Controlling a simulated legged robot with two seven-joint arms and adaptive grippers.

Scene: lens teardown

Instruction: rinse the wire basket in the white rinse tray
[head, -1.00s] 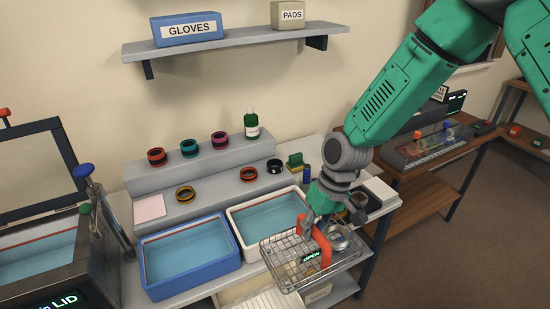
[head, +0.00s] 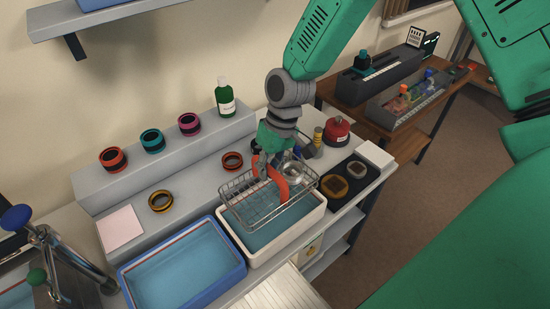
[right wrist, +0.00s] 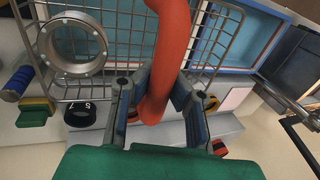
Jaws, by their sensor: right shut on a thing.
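My right gripper (head: 263,170) is shut on the basket's orange-red handle (head: 279,184), which also shows between the fingers in the right wrist view (right wrist: 168,50). A silvery metal ring (head: 296,173) appears to lie in the basket's right end; it shows large in the right wrist view (right wrist: 73,44). My left gripper is not in view.
A blue tray (head: 180,283) with water stands left of the white tray. Behind are a grey step (head: 165,165) with several coloured rings and a green bottle (head: 225,98). A red-topped jar (head: 337,131) and a dark pad (head: 349,181) are to the right.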

